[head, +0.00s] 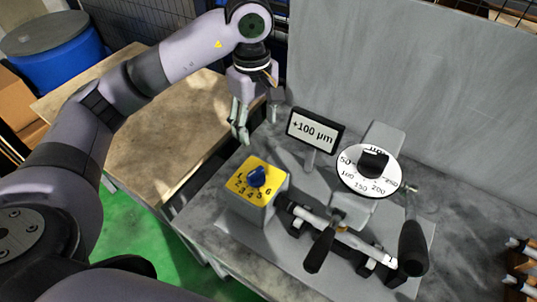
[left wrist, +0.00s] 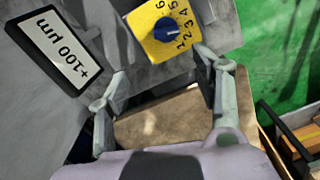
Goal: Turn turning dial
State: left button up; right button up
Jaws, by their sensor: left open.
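The turning dial, a blue knob (head: 257,176), sits on a yellow numbered plate (head: 243,188) on top of a grey box. In the left wrist view the blue knob (left wrist: 167,29) shows at the top with its yellow plate (left wrist: 190,45). My left gripper (head: 241,130) is open and empty, pointing down behind the box and apart from the knob. In the left wrist view its two fingers (left wrist: 157,75) are spread wide, with the knob beyond the tips. My right gripper does not show.
A "+100 µm" display (head: 314,130) stands right of the gripper and also shows in the left wrist view (left wrist: 62,50). A white scaled wheel (head: 355,181) and black-handled levers (head: 412,248) are to the right. A grey wall panel (head: 410,75) rises behind. A wooden table (head: 150,150) stands left.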

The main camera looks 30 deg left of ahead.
pick_arm(q)
jog(key=p, duration=0.3)
send_over(255, 170)
jog(key=f, duration=0.7)
jog(key=shift+s+a+f, duration=0.1)
jog(key=shift+s+f, duration=0.05)
jog(key=shift+s, duration=0.2)
jog(key=f, duration=0.3)
jog(key=f+p, duration=0.1)
jog(key=f, duration=0.1)
jog(key=f+p, duration=0.1)
jog(key=f, duration=0.2)
jog(key=shift+w+f, duration=0.25)
jog(key=shift+f, duration=0.05)
jog(key=shift+w+f, duration=0.1)
jog(key=shift+f, duration=0.25)
jog(key=shift+c, duration=1)
jog(key=c, duration=0.9)
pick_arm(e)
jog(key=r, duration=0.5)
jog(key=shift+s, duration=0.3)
